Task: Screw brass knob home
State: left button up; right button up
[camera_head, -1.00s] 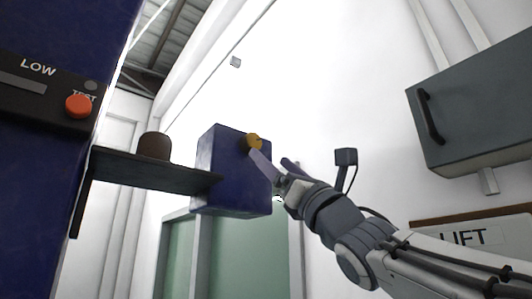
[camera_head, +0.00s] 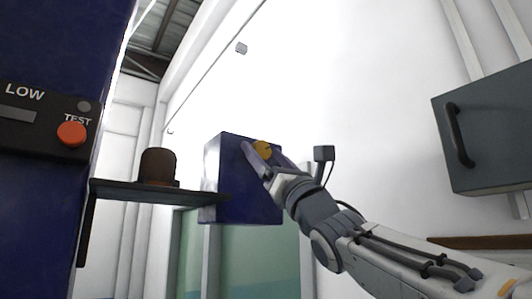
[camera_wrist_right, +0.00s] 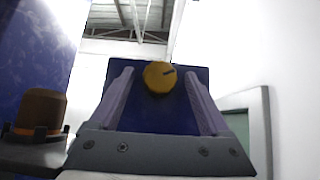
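The brass knob (camera_head: 263,149) sits on the face of a dark blue box (camera_head: 250,205) in the head view. Whether the knob lies within fingertip depth is unclear. My left gripper is out of view.
A dark shelf (camera_head: 150,192) with a brown cylindrical part (camera_head: 158,166) juts out left of the box. A blue column with an orange TEST button (camera_head: 72,133) stands at far left. A grey cabinet (camera_head: 490,130) hangs at right. White wall lies behind.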

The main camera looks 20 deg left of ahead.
grip_shut()
jog(key=m+t+b, duration=0.1)
jog(key=m+t+h+b, duration=0.2)
jog(key=shift+s+f+m+b, duration=0.15)
jog(key=shift+f+m+b, duration=0.1)
jog(key=shift+m+b, duration=0.15)
jog(key=shift+r+m+t+h+b, duration=0.3)
jog(key=shift+m+t+h+b, duration=0.2)
jog(key=shift+m+t+h, duration=0.45)
jog(key=shift+r+m+h, duration=0.15)
jog(key=shift+m+h, duration=0.1)
jog(key=shift+m, duration=0.2)
jog(key=m+p, duration=0.1)
jog(key=p, duration=0.1)
jog(key=h+p, duration=0.1)
jog(key=shift+s+r+m+t+p, duration=0.1)
jog(key=shift+r+m+t+p, duration=0.25)
jog(key=shift+r+m, duration=0.05)
jog(key=shift+a+f+m+t+h+p, duration=0.15)
jog(key=shift+f+m+t+h+p, duration=0.25)
jog(key=shift+m+h+p, duration=0.35)
jog(key=shift+f, duration=0.15)
jog(key=shift+o, duration=0.3)
grip_release()
